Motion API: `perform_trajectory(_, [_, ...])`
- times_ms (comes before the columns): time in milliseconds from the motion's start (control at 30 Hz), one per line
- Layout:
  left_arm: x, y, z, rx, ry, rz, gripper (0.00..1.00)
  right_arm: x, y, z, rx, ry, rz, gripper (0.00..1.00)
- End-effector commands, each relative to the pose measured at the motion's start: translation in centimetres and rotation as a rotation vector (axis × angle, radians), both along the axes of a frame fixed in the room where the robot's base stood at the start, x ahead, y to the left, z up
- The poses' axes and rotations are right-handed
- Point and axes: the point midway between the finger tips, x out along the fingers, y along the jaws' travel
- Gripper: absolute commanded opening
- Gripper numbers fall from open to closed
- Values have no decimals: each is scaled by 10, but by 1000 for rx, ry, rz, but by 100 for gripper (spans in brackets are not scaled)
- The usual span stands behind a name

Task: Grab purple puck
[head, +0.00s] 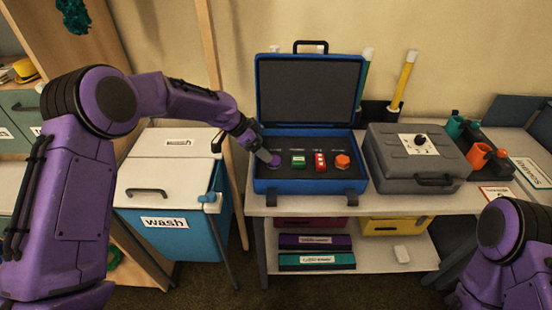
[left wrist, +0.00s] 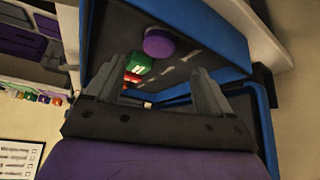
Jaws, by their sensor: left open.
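The purple puck (head: 275,161) sits at the left end of a row in the open blue case (head: 312,188) on the table. It also shows in the left wrist view (left wrist: 158,42), beyond my fingertips. My left gripper (head: 266,154) reaches over the case's left edge, close to the puck, and partly covers it in the head view. In the left wrist view my left gripper (left wrist: 163,72) has its two fingers spread, with nothing held between them. Only part of my right arm shows at the lower right; its gripper is out of view.
Beside the puck are a green block (head: 298,160), a red block (head: 320,162) and an orange hexagonal piece (head: 342,161). The case's raised lid (head: 308,88) stands behind. A closed grey case (head: 418,158) is to the right, a blue wash bin (head: 170,236) to the left.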

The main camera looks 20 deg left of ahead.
Motion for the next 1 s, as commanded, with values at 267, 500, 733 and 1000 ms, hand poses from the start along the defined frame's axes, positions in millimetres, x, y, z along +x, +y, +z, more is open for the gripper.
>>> perform_trajectory(267, [12, -20, -30, 1, 4, 0, 82, 0, 0, 22, 0, 0, 0, 62])
perform_trajectory(500, [21, -32, -55, -1, -1, 0, 82, 0, 0, 26, -1, -1, 0, 62])
perform_trajectory(733, [21, -32, -56, -1, -1, 0, 59, 0, 0, 25, 0, 0, 0, 62])
perform_trajectory(1000, [21, -32, -55, -1, -1, 0, 20, 0, 0, 25, 0, 0, 0, 62])
